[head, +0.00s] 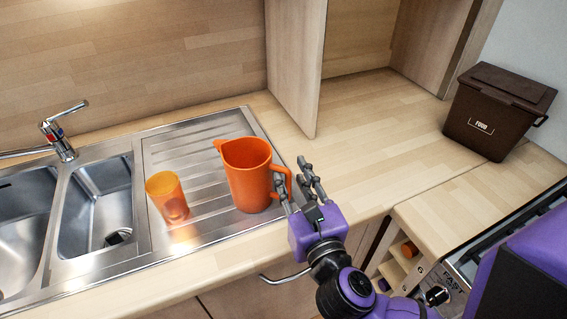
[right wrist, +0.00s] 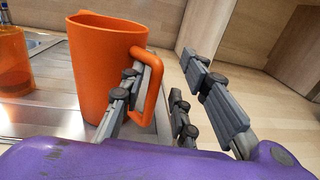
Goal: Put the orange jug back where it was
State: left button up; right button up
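The orange jug (head: 249,176) stands upright on the ridged steel drainer (head: 205,152) of the sink, with its handle facing right. My right gripper (head: 293,173) is at the handle side of the jug, with its fingers spread. In the right wrist view, one finger overlaps the handle loop of the jug (right wrist: 103,65). The other fingers stand apart to the right of the handle with a clear gap. I cannot tell whether the near finger touches the handle. My left gripper is out of view.
A translucent orange cup (head: 167,195) stands on the drainer left of the jug. A tap (head: 62,140) and sink bowls (head: 97,207) are further left. A wooden upright panel (head: 296,65) stands behind the jug. The worktop (head: 365,125) is clear up to the dark food bin (head: 497,112).

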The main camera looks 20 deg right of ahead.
jog(key=shift+s+r, duration=0.1)
jog(key=shift+s, duration=0.85)
jog(key=shift+o, duration=0.5)
jog(key=o, duration=1.7)
